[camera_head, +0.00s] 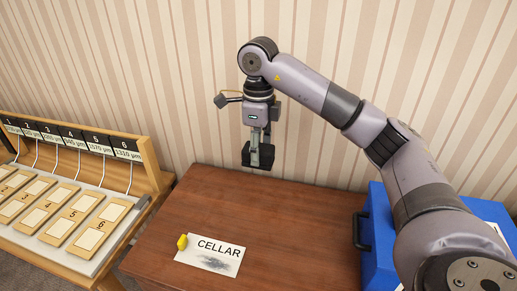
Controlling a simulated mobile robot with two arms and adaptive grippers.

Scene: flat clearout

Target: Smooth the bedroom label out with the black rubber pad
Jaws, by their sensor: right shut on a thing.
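A white label (200,258) printed "CELLAR" lies on the brown wooden top at its front. A dark grey smudge or scribble shows below the word. No label reading "bedroom" can be made out. My right gripper (258,143) points down behind the label, near the striped wall. It is shut on a black block-like thing, which looks like the black rubber pad (258,157). The pad is held above the wooden top, apart from the label. The fingertips are partly hidden by the pad. My left gripper is not in view.
A small yellow piece (182,242) touches the label's left end. A blue box (380,235) with a black handle stands at right, partly behind my arm. A wooden rack (150,165) with numbered tags and several numbered plates stands at left. The wooden top's middle is clear.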

